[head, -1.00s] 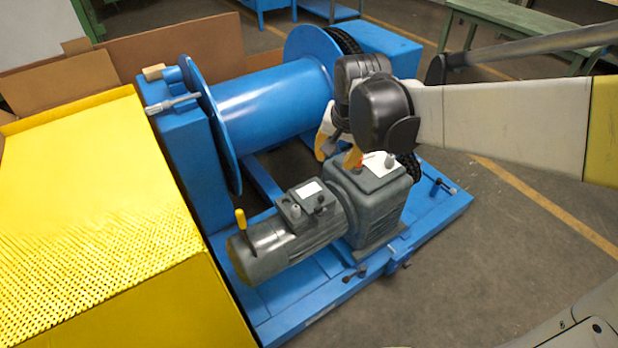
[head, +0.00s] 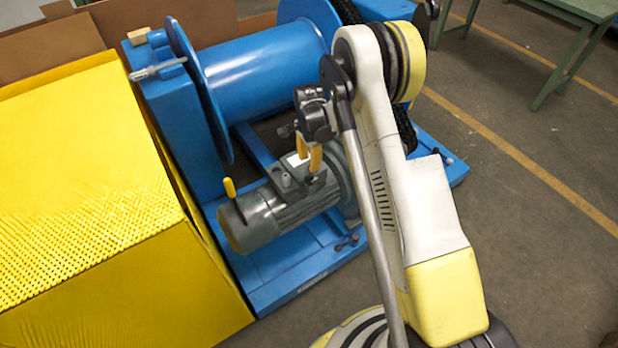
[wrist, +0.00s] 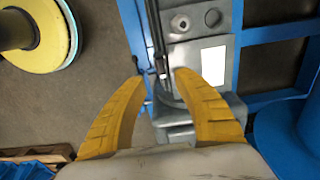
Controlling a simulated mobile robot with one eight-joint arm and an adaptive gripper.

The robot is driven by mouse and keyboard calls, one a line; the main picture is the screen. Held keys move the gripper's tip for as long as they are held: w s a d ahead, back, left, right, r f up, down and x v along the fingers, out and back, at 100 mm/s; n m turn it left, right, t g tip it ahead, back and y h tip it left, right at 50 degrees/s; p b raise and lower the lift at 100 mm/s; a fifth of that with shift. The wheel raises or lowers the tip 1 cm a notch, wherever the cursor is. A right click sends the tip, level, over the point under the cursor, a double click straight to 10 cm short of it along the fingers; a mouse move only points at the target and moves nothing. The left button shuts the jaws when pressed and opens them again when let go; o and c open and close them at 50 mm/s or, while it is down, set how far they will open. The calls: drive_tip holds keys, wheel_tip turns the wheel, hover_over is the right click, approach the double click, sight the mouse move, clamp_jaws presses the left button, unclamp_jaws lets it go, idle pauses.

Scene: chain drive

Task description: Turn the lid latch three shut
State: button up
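The grey motor (head: 262,217) lies on a blue frame, with a small lidded box (head: 288,182) on its top. My gripper (head: 308,158) points down with its yellow fingers just above or at this box; contact cannot be told. In the wrist view my gripper (wrist: 160,76) is open, with no object clearly held between its fingers. Beyond the fingertips is a grey housing with a white plate (wrist: 213,62), a round knob (wrist: 180,23) and a round fitting (wrist: 212,17). I cannot tell which fitting is latch three; my arm hides the gearbox in the head view.
A yellow lever (head: 229,187) stands at the motor's rear end. The blue drum (head: 260,95) is behind the motor. A yellow box (head: 100,220) stands close on the left. Open floor (head: 540,250) lies to the right.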

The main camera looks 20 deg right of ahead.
sight(309, 176)
wheel_tip(309, 176, down, 9)
drive_tip(key=b, duration=0.3)
drive_tip(key=shift+r, duration=0.1)
clamp_jaws()
